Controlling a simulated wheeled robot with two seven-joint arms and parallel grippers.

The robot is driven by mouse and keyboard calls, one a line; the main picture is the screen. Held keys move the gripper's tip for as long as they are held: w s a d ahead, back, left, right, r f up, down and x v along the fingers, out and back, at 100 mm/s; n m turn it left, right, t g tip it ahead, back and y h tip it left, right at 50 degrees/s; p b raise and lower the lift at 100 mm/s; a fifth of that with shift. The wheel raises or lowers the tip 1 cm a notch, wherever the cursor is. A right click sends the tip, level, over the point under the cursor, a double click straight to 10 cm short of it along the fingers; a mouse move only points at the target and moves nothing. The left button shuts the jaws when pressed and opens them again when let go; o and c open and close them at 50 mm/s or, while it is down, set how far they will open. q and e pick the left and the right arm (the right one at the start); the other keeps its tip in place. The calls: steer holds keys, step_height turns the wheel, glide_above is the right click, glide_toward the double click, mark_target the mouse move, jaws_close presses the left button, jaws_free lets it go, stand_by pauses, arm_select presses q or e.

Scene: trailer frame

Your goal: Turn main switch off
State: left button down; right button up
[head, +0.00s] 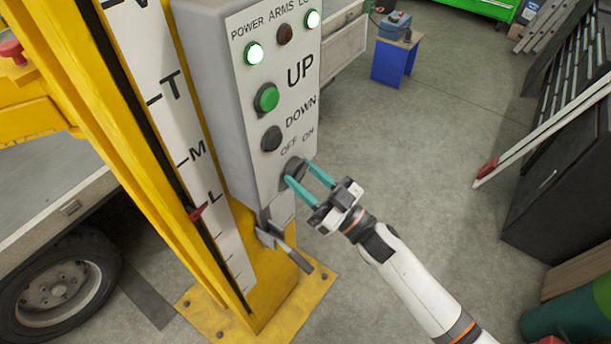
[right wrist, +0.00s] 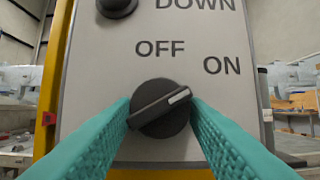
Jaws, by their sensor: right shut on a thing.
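The main switch is a black rotary knob (right wrist: 160,108) below the OFF and ON labels on a grey control box (head: 225,90). Its white mark points up and right, toward ON. In the head view the knob (head: 294,168) is partly covered by my right gripper (head: 303,177). The right gripper's teal fingers (right wrist: 160,118) are on both sides of the knob and shut on it. The power lamp (head: 253,54) and another lamp (head: 313,19) glow bright; the arms lamp (head: 285,34) is dark. My left gripper is not in view.
A green up button (head: 267,98) and a black down button (head: 271,138) sit above the knob. A yellow lift column (head: 150,170) stands at the left, with a lever (head: 283,243) under the box. A blue stool (head: 394,60) stands farther back.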

steer(key=shift+n, duration=0.4)
steer(key=n+g+y+b, duration=0.1)
steer(key=n+g, duration=0.1)
steer(key=n, duration=0.1)
steer(key=shift+w+d+n, duration=0.1)
steer(key=shift+w+n, duration=0.05)
steer(key=shift+n, duration=0.25)
steer(key=n+g, duration=0.1)
steer(key=n, duration=0.1)
steer(key=n+g, duration=0.1)
steer(key=n, duration=0.1)
steer(key=shift+w+d+y+b, duration=0.1)
steer(key=shift+y+b, duration=0.2)
steer(key=shift+b, duration=0.1)
steer(key=n+g, duration=0.2)
steer(key=n, duration=0.1)
steer(key=shift+w+r, duration=0.1)
steer(key=shift+r, duration=0.05)
steer(key=shift+d+r+n+g, duration=0.1)
steer(key=shift+n+g, duration=0.3)
steer(key=shift+n, duration=0.75)
steer(key=shift+r+n+g, duration=0.1)
steer(key=shift+n+g, duration=0.3)
steer(key=shift+n, duration=0.75)
steer(key=shift+f, duration=0.1)
steer(key=o, duration=1)
steer(key=shift+c, duration=0.2)
steer(key=shift+d, duration=0.1)
